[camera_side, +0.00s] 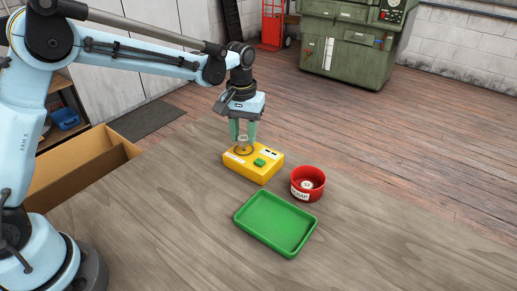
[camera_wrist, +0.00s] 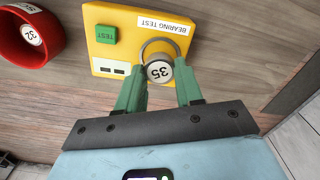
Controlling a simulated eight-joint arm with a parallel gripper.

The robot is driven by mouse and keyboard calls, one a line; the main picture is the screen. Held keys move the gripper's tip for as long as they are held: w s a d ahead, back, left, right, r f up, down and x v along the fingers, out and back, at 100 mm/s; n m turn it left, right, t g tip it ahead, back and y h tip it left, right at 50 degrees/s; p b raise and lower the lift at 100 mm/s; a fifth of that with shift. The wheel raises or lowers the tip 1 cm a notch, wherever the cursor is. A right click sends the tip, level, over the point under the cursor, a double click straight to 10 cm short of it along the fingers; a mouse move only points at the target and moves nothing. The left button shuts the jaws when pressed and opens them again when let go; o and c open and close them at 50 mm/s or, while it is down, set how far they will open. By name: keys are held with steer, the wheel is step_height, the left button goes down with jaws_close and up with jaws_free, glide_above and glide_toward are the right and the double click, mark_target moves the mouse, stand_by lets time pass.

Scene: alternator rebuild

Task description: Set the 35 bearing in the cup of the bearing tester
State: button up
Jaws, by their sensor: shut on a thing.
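The bearing marked 35 (camera_wrist: 159,72) is between the green fingers of my gripper (camera_wrist: 160,85), which is shut on it. The yellow bearing tester (camera_side: 262,169) stands on the table, with a "BEARING TEST" label and a green TEST button (camera_wrist: 106,34). Its round cup (camera_wrist: 158,44) shows as a metal rim just behind the bearing in the wrist view. In the side view my gripper (camera_side: 243,136) points down over the cup with the bearing (camera_side: 243,139) at its mouth. I cannot tell whether the bearing rests in the cup or is held just above it.
A red scrap bin (camera_side: 300,193) holds a bearing marked 32 (camera_side: 307,185), right of the tester. An empty green tray (camera_side: 246,222) lies in front. A cardboard box (camera_side: 85,175) is at the left. The table's right side is clear.

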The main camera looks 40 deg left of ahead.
steer(key=shift+f, duration=1.05)
stand_by(0.9)
steer(key=o, duration=1.1)
steer(key=shift+o, duration=0.2)
steer(key=shift+r, duration=4)
